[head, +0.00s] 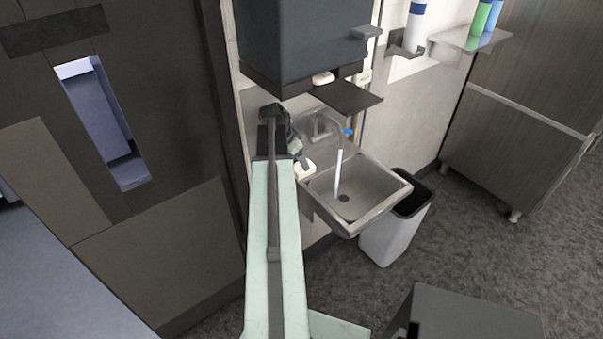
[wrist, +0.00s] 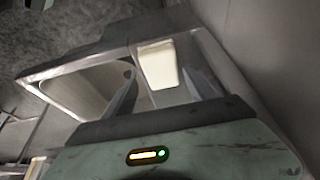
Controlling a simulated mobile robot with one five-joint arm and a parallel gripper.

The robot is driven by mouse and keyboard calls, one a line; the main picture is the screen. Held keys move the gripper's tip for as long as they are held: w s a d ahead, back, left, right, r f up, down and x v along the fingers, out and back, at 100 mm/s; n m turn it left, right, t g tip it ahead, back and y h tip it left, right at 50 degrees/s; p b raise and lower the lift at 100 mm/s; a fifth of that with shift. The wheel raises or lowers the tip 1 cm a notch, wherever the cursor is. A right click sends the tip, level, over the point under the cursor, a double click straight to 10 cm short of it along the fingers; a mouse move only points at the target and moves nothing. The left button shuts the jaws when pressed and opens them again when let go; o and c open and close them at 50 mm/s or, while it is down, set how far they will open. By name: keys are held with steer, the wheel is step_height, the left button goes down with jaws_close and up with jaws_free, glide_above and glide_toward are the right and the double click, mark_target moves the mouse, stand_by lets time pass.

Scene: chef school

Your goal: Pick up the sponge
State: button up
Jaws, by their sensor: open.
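The sponge (wrist: 160,65) is a pale cream block in the wrist view, lying on the flat rim beside the sink basin. My gripper (wrist: 158,62) is open, with one dark finger on each side of the sponge in the picture. I cannot tell whether the fingers touch it or how far above it they are. In the head view the pale sponge (head: 306,169) shows at the left edge of the sink (head: 376,211), just beyond my arm. My arm hides most of the gripper there.
A faucet with a blue tip (head: 347,133) stands over the basin. A dark wall box (head: 300,42) and a shelf plate (head: 346,97) hang above. A white bin (head: 393,236) stands under the sink's right side. The wall is close behind the sink.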

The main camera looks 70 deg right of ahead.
steer(key=b+x, duration=0.4)
steer(key=x, duration=0.1)
steer(key=shift+w+f, duration=0.15)
steer(key=shift+f, duration=0.05)
steer(key=shift+r, duration=0.2)
steer(key=c, duration=1.2)
steer(key=shift+c, duration=0.2)
steer(key=shift+r, duration=0.1)
